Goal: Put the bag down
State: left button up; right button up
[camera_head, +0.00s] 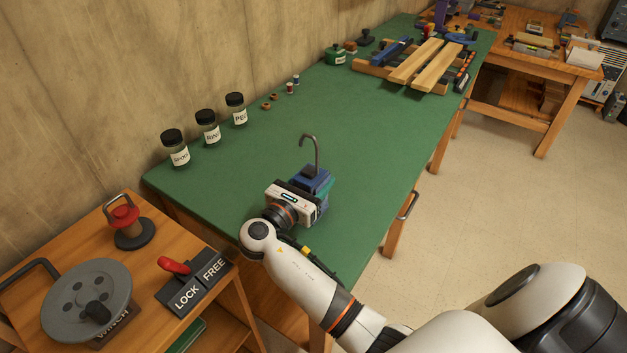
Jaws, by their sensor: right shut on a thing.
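My right arm reaches in from the lower right over the green-topped bench (240,185). The body of my right gripper is above the near part of the bench, and its fingertips are hidden from this side. A blue and teal thing (318,178), which may be the bag, shows just beyond the gripper, partly covered by it. My right gripper (308,186) is shut on it. I cannot tell whether its underside touches the bench. A grey curved hook (311,145) rises just behind it; whether they are joined is unclear. My left gripper is out of view.
Lidded jars (208,128) and small spools (290,88) line the wall side. Wooden planks on a frame (420,65) fill the far end. The green middle is clear. A wooden cart (60,240) with a winch wheel (85,298) and lever (175,266) stands at left.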

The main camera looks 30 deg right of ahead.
jog(key=shift+f, duration=0.1)
jog(key=o, duration=1.2)
jog(key=v, duration=1.2)
jog(key=shift+b, duration=0.4)
